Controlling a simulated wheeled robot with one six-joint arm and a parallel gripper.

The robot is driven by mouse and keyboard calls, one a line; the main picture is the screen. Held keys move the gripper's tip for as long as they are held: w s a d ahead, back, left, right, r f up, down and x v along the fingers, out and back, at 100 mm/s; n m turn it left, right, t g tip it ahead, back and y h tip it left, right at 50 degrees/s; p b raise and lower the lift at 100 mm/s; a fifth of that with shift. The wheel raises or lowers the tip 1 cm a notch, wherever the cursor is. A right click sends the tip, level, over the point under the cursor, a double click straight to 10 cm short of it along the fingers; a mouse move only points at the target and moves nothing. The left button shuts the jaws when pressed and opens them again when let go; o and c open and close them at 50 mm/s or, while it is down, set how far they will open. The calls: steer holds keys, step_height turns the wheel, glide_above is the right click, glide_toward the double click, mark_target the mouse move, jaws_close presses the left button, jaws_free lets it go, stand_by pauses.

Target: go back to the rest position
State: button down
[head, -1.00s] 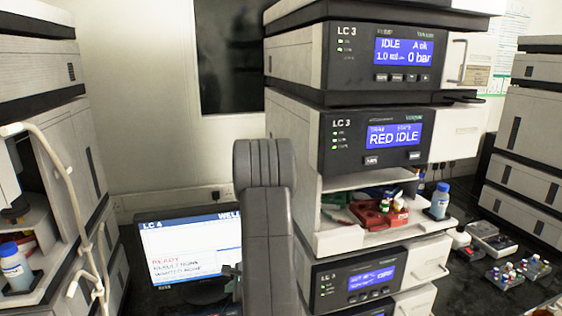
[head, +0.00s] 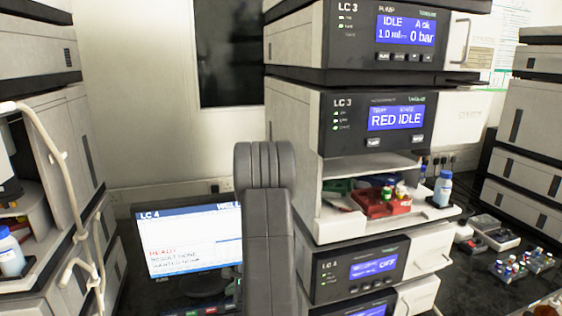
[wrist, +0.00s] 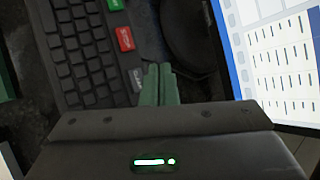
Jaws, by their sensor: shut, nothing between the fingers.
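My gripper (wrist: 159,84) shows in the wrist view with its two green fingers together and nothing between them. It is above the dark bench, near a black keyboard (wrist: 82,50) and the base of a monitor. In the head view my grey arm rises in the middle and hides part of the monitor (head: 190,245) and the left side of the LC 3 stack; the gripper itself is hidden there.
The LC 3 stack (head: 375,165) stands right of my arm, with a red tray (head: 378,203) of vials in its open bay and a blue-capped bottle (head: 442,188) beside it. Vial racks (head: 523,265) lie on the bench at right. Another stack (head: 45,130) stands at left.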

steer(key=shift+f+b, duration=0.2)
steer(key=shift+b, duration=0.6)
steer(key=shift+r+p, duration=0.5)
steer(key=shift+p, duration=1.4)
